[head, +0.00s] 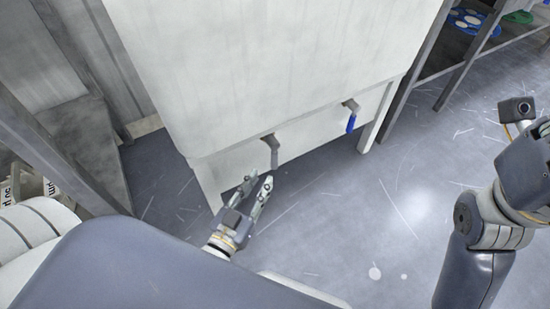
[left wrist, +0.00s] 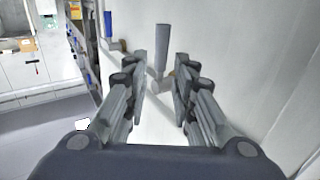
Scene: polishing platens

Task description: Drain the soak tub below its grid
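The soak tub (head: 265,70) is a large pale grey tank with two lever valves low on its front. The left valve has a grey handle (head: 272,150) that hangs down. The right valve has a blue handle (head: 351,123), also hanging down. My left gripper (head: 257,185) is open and empty just below and in front of the grey handle. In the left wrist view the grey handle (left wrist: 161,50) stands between and beyond the open fingers, and the blue handle (left wrist: 108,24) is further off to the left. The tub's inside and grid are hidden. My right gripper is out of view.
A dark rack with blue and white discs (head: 467,20) stands at the upper right. A grey metal frame and bench (head: 85,150) are at the left. The scratched grey floor (head: 400,210) in front of the tub is clear.

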